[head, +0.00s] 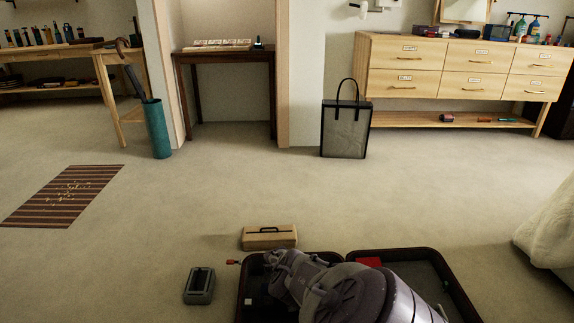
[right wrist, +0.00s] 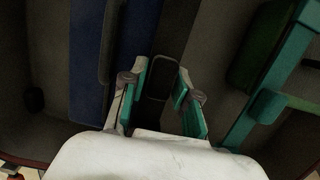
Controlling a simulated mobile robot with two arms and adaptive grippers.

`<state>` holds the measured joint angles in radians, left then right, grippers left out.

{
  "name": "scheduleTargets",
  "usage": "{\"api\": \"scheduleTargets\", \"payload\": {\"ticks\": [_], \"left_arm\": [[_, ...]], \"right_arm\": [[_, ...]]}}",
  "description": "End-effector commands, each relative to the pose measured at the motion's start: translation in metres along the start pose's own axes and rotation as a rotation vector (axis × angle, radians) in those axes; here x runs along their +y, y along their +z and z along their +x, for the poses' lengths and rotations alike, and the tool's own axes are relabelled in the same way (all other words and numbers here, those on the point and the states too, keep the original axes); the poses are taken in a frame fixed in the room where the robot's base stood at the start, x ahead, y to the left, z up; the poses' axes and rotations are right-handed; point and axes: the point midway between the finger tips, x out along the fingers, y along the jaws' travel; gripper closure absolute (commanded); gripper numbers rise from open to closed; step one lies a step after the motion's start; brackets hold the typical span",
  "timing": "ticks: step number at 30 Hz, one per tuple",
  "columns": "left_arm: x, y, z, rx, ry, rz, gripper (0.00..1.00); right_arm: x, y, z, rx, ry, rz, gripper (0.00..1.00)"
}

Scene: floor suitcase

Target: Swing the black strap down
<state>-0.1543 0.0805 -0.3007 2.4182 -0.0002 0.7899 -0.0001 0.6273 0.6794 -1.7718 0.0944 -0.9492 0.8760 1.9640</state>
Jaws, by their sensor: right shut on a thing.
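An open dark suitcase (head: 241,287) lies on the floor at the bottom of the head view. My right arm reaches over it and hides much of its inside. My right gripper (right wrist: 162,80), with teal finger pads, is inside the suitcase in the right wrist view. Between its fingers is a narrow black piece (right wrist: 160,68), which seems to be the black strap; the gripper is shut on it. The strap's far end and its fastening are too dark to make out. My left gripper is in neither view.
In the right wrist view, a blue item (right wrist: 86,50) lies left of the gripper and a teal-green bar (right wrist: 240,128) right. A tan case (head: 269,238) and a grey box (head: 200,285) stand beside the suitcase. A red item (head: 368,261) shows inside it.

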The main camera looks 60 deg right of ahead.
Motion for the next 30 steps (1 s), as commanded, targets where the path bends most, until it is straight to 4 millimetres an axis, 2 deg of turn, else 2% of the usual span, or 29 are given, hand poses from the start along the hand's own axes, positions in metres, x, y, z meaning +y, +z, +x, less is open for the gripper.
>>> {"api": "scheduleTargets", "payload": {"ticks": [7,8,11,12,30], "left_arm": [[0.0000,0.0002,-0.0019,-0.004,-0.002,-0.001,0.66],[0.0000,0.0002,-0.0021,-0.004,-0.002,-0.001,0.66],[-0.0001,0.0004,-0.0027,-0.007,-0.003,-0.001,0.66],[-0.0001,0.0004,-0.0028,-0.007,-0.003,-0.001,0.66],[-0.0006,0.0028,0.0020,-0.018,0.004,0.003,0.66]], "right_arm": [[-0.0014,0.0014,0.0028,-0.004,0.000,-0.005,1.00],[-0.0014,0.0013,0.0028,-0.004,0.000,-0.005,0.69],[-0.0014,0.0011,0.0027,-0.004,0.000,-0.005,0.52],[-0.0012,0.0010,0.0025,-0.003,0.000,-0.004,0.50],[0.0001,0.0006,-0.0028,0.000,0.002,-0.002,0.50]]}}
